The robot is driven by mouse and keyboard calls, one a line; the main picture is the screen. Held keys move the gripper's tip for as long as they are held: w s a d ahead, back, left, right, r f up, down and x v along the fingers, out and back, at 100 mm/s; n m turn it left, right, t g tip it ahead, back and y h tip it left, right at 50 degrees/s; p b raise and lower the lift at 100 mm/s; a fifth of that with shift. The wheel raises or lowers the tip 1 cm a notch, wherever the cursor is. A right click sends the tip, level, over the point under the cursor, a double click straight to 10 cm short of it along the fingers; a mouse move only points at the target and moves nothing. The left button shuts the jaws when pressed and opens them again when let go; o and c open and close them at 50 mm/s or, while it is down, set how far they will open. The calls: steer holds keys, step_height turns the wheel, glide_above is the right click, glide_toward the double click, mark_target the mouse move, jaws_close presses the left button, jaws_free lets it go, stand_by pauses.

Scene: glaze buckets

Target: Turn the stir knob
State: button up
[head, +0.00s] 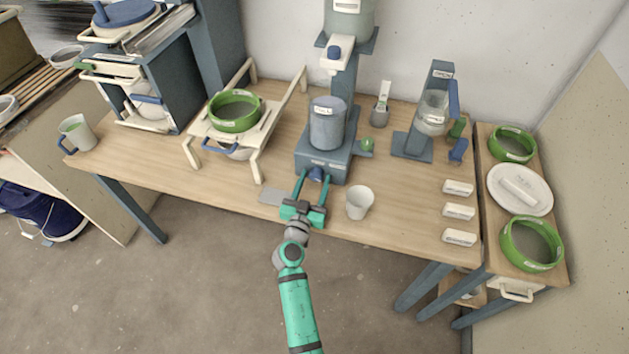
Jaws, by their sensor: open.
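The stir knob (317,174) looks like the small dark blue knob on the front of the blue-grey machine base (336,168). A grey-blue bucket (327,124) with a white label stands on that base. My gripper (315,178) is teal and reaches in from the front. Its two fingers are spread, one on each side of the knob. I cannot tell whether either finger touches the knob. Nothing else shows between the fingers.
A white cup (359,202) stands close to the right of my gripper, near the table's front edge. A green knob (367,145) sits right of the bucket. A cream stand (254,166) is at left. Several white labelled blocks (459,212) lie at right.

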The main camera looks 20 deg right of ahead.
steer(key=c, duration=1)
steer(key=shift+d+n, duration=0.1)
steer(key=shift+n, duration=2.2)
steer(key=shift+c, duration=0.2)
steer(key=o, duration=1)
steer(key=shift+o, duration=0.2)
steer(key=v, duration=1.1)
steer(key=shift+w, duration=0.1)
